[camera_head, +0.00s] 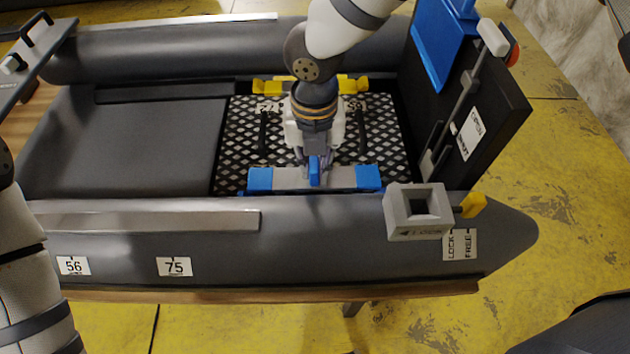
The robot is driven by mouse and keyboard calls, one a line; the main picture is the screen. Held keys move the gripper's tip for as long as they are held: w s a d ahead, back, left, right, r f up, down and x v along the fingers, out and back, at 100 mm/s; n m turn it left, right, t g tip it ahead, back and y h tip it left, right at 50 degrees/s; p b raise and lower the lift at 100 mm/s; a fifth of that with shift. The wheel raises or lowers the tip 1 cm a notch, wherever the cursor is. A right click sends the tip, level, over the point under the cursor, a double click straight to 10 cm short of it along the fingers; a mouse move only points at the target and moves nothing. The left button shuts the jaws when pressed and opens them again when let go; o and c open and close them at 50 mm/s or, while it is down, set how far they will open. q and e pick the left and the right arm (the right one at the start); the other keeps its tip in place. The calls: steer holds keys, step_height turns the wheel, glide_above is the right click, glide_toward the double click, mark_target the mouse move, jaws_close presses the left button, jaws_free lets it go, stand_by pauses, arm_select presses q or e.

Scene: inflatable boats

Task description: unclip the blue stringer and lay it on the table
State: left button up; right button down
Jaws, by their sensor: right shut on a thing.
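The blue stringer (367,178) is a bar with blue ends and paler grey stretches. It lies along the near inner side of the grey inflatable boat (330,235). My right gripper (315,170) reaches down from the top and is shut on a blue upright part at the stringer's middle. The fingers hide part of it. Whether the stringer is clipped or free I cannot tell. The wooden table (250,293) shows as a strip under the boat's near tube. My left arm is at the lower left; its gripper is out of view.
A grey hollow block (418,212) sits on the near tube beside a yellow lever (473,204) and a lock/free label (460,245). A dark transom (480,110) stands at the right. Yellow clips (268,87) are on the far side. A grey panel (150,140) covers the boat's left floor.

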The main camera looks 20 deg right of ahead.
mark_target(314, 164)
step_height(314, 164, up, 4)
steer(key=shift+f, duration=0.1)
arm_select(q)
steer(key=shift+w+r, duration=0.15)
steer(key=shift+w, duration=0.05)
steer(key=shift+w+r+t+p, duration=0.5)
steer(key=shift+w+r+p, duration=0.35)
steer(key=shift+w+r, duration=0.15)
arm_select(e)
steer(key=shift+r, duration=2.5)
